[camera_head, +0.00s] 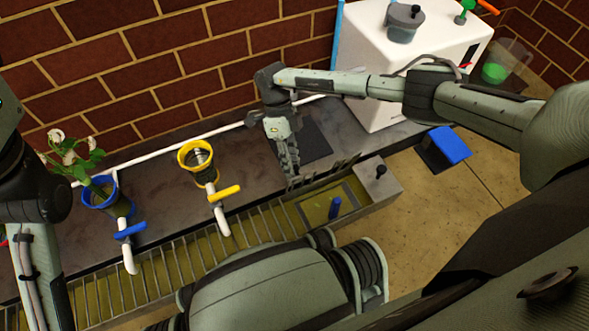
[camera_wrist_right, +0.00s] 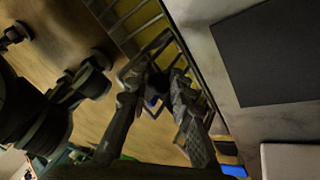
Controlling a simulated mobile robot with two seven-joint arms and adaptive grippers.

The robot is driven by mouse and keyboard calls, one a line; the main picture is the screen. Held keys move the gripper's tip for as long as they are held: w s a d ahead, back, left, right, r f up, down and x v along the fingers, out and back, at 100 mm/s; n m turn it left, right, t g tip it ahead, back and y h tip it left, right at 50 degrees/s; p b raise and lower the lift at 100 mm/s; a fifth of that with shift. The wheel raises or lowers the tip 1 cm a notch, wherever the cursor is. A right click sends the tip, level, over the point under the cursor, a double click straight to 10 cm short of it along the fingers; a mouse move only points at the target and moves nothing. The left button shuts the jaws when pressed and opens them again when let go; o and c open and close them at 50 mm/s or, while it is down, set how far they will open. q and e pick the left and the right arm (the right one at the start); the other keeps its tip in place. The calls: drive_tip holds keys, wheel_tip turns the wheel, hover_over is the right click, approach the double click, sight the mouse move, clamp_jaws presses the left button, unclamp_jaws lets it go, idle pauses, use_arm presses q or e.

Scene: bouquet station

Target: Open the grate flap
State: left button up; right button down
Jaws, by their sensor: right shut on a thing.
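The grate flap (camera_head: 328,172) is at the right end of the long grate (camera_head: 180,250). Its bars stand tilted up above a yellowish opening (camera_head: 318,207). My right gripper (camera_head: 291,168) reaches down at the flap's left end, shut on it. In the right wrist view, the fingers of the right gripper (camera_wrist_right: 160,82) close around the framed bars of the flap (camera_wrist_right: 147,58). The exact contact is partly hidden by the fingers. My left arm shows at the left edge; its gripper is out of view.
A blue upright piece (camera_head: 335,207) shows in the opening. A yellow-rimmed holder (camera_head: 196,155) and a blue one with flowers (camera_head: 99,191) stand left along the counter. A white box (camera_head: 385,60) stands behind right; a blue block (camera_head: 449,145) lies right.

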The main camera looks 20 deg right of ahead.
drive_tip(key=shift+w+d+f+g, duration=0.3)
drive_tip(key=shift+d+g, duration=0.1)
drive_tip(key=shift+d, duration=0.2)
drive_tip(key=shift+s, duration=0.2)
drive_tip(key=c, duration=1.3)
unclamp_jaws()
drive_tip(key=shift+c, duration=0.2)
drive_tip(key=shift+w, duration=0.1)
drive_tip(key=v, duration=1.2)
drive_tip(key=shift+a, duration=0.25)
